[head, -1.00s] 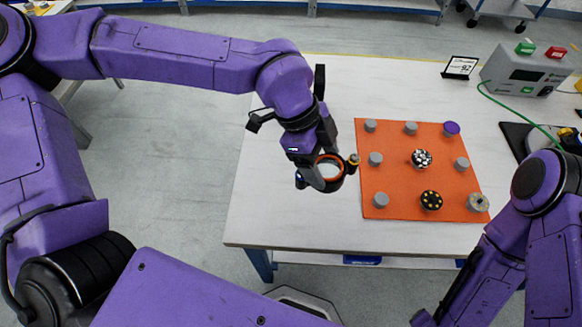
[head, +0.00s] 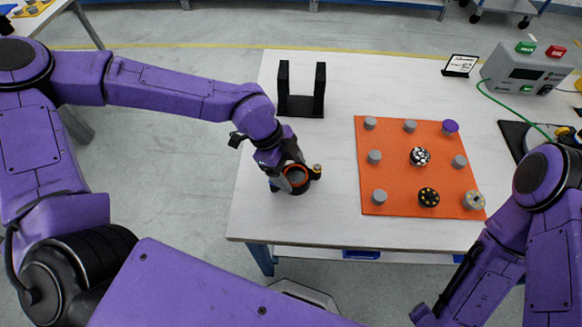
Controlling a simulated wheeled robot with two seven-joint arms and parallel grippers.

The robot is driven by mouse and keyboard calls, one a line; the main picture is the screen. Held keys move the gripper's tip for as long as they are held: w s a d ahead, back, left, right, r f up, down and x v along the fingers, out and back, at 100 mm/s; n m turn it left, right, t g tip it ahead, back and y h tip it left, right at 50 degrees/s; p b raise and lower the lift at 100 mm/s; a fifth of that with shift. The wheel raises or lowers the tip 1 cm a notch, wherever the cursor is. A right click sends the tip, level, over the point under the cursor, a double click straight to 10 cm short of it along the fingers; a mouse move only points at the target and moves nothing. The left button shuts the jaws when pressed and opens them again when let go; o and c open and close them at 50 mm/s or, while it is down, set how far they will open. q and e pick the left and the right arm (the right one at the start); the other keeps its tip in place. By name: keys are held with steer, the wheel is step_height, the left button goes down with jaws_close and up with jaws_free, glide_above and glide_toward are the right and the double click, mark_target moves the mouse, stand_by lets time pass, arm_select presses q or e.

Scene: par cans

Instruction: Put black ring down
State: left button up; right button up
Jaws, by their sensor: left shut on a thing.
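The black ring (head: 301,187) has an orange inner edge and sits in my left gripper (head: 295,177) over the white table's left part, left of the orange mat. The gripper is shut on it. The grey inside the ring shows from above. I cannot tell whether the ring touches the table. My right arm comes in at the lower right, and its gripper is out of view.
The orange mat (head: 400,180) carries several grey pegs, a purple-topped one (head: 450,127) and patterned round pieces (head: 428,197). A black two-post stand (head: 300,108) is behind my left gripper. A grey box with buttons (head: 525,70) stands back right. White table (head: 330,220) is clear in front.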

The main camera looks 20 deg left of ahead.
arm_select(q)
steer(key=o, duration=1.2)
steer(key=shift+o, duration=0.2)
steer(key=v, duration=1.2)
steer(key=shift+p, duration=0.3)
